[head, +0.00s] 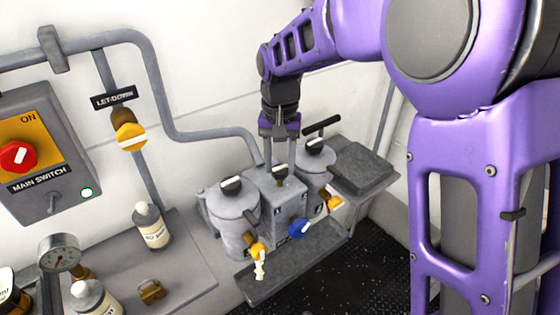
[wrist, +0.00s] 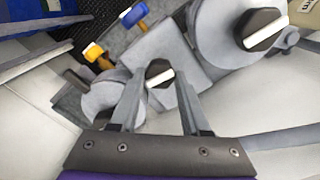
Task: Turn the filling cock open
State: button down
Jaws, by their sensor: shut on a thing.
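A small black knob with a white stripe (head: 281,170) sits on top of the grey middle box (head: 277,192), between two round grey tanks. I cannot read a label that names it as the filling cock. My gripper (head: 281,160) points down over it, its two fingers on either side of the knob. In the wrist view the knob (wrist: 159,72) shows between the fingertips (wrist: 157,88), and the gripper is shut on it. The exact finger contact is partly hidden.
Left tank (head: 228,208) and right tank (head: 314,160) carry similar black knobs close by. A blue tap (head: 299,228) and yellow taps (head: 258,250) stick out in front. A bottle (head: 152,226), gauge (head: 58,252) and main switch (head: 20,156) stand left. A pipe runs behind.

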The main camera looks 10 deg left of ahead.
aim_at(281, 167)
jog(key=shift+n, duration=0.8)
jog(key=shift+c, duration=1.9)
grip_release()
notch_tip(281, 167, up, 17)
jog(key=shift+r, duration=0.2)
